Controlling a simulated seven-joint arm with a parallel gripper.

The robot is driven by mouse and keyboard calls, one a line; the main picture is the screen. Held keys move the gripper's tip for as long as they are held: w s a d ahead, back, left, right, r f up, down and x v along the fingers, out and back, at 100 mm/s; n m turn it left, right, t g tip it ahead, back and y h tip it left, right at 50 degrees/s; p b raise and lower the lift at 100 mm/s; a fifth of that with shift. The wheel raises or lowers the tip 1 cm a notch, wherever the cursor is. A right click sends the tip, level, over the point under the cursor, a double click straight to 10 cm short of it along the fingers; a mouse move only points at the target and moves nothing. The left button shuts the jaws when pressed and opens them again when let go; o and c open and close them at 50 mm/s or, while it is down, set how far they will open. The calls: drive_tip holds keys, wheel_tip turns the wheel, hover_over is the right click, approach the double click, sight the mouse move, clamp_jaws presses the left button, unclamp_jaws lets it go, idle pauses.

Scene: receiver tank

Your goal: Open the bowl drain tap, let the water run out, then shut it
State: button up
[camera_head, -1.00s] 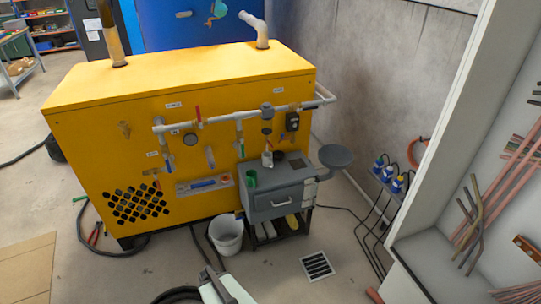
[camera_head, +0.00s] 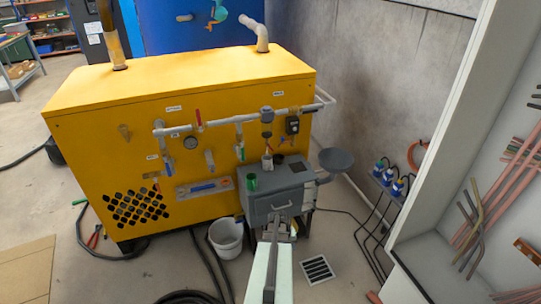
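A grey filter unit (camera_head: 267,114) with a bowl below it hangs from the pipe on the front of the yellow machine (camera_head: 100,140). Which one is the bowl drain tap is too small to tell. My arm comes up from the bottom edge, and my gripper (camera_head: 276,224) is in front of the grey drawer cabinet, below and apart from the filter bowl. Its fingers are too small and foreshortened to show whether they are open or shut.
A white bucket (camera_head: 226,238) stands on the floor left of my arm. A floor grate (camera_head: 317,269) lies right of my arm. Dark hoses cross the floor.

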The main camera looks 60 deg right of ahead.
drive_tip(key=s+d+r+h, duration=0.2)
drive_tip(key=d+r+h, duration=0.1)
drive_tip(key=d, duration=0.5)
drive_tip(key=s+d+r+h, duration=0.1)
drive_tip(key=d+r+h, duration=0.15)
drive_tip(key=d, duration=0.65)
drive_tip(key=n+t+h, duration=0.5)
drive_tip(key=n+t, duration=0.4)
drive_tip(key=t, duration=0.6)
approach(269, 146)
drive_tip(key=x, duration=0.8)
drive_tip(key=shift+d+f, duration=0.2)
clamp_jaws()
